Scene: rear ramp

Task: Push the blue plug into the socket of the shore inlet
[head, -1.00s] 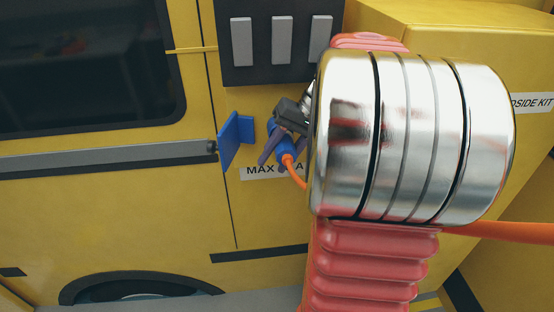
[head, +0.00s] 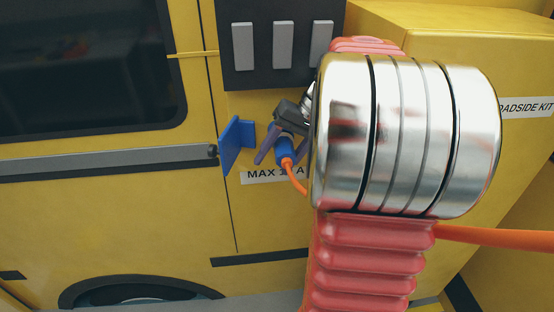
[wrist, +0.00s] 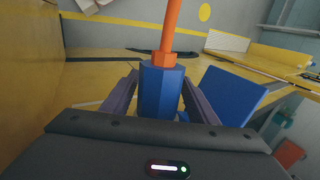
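The blue plug (head: 285,149), with an orange cable (head: 294,177) from its end, is at the yellow vehicle wall. The wrist view shows the plug (wrist: 161,92) between the purple fingers of my gripper (wrist: 159,77). The fingers are spread, with a narrow gap showing beside the plug. In the head view my gripper (head: 284,150) straddles the plug. A blue flap (head: 237,141), likely the shore inlet's lid, stands out from the wall left of the plug and also shows in the wrist view (wrist: 228,98). The socket is hidden, so how deep the plug sits cannot be told.
A label (head: 262,175) is on the wall below the plug, partly covered. A dark panel (head: 262,72) with grey bars is above. A yellow box (head: 470,38) stands at right. The orange cable (head: 490,237) also runs behind my arm at right.

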